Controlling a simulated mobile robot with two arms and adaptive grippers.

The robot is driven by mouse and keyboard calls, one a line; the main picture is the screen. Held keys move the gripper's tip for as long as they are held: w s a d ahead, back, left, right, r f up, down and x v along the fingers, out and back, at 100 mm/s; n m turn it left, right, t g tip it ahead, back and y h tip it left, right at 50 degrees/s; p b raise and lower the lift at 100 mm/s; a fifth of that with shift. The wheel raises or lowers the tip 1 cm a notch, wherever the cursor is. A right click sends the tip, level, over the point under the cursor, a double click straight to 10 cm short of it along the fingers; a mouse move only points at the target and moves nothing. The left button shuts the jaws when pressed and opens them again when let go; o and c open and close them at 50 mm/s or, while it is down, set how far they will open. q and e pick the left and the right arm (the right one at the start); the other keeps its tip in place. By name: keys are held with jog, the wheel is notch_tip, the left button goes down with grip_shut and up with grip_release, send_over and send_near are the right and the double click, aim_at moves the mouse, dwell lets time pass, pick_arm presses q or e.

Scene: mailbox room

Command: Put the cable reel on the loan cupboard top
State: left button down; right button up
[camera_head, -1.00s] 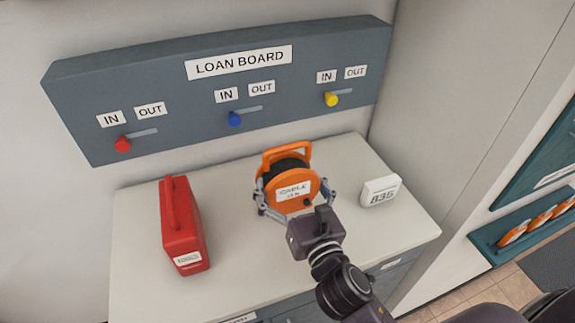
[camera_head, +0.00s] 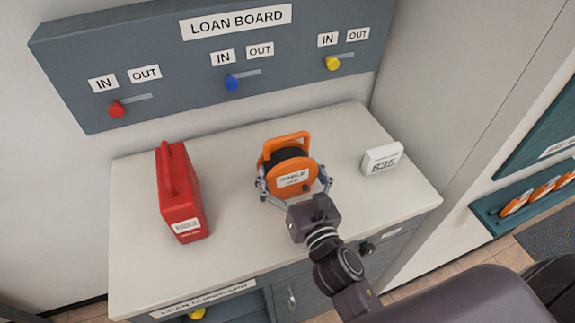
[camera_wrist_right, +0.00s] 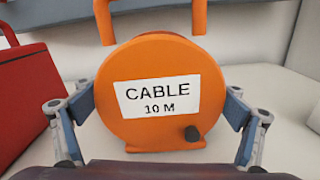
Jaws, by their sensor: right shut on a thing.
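The orange cable reel (camera_head: 291,178) with a black drum and an orange handle stands upright at the middle of the white loan cupboard top (camera_head: 235,235). My right gripper (camera_head: 292,187) is shut on it, one finger on each side. In the right wrist view the reel (camera_wrist_right: 160,65) shows its label "CABLE 10 M" facing me, between the fingers of the gripper (camera_wrist_right: 160,115). The reel's base looks to be on or very close to the top; the contact is hidden. My left gripper is not in view.
A red case (camera_head: 180,195) stands on the top to the left. A white block marked 835 (camera_head: 382,158) sits to the right. The loan board (camera_head: 215,60) with red, blue and yellow sliders is on the wall behind. The top's front left is clear.

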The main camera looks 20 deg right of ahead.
jog(key=shift+r, duration=0.2)
jog(key=o, duration=1.9)
jog(key=shift+f, duration=0.3)
jog(key=shift+o, duration=0.2)
jog(key=shift+r, duration=0.2)
jog(key=shift+s+f, duration=0.2)
jog(key=shift+s, duration=0.1)
jog(key=s+b, duration=0.4)
jog(key=s, duration=0.5)
jog(key=shift+s+d, duration=0.15)
jog(key=shift+s, duration=0.2)
jog(key=shift+s+r+b, duration=0.2)
jog(key=shift+s+b, duration=0.2)
jog(key=shift+s, duration=0.5)
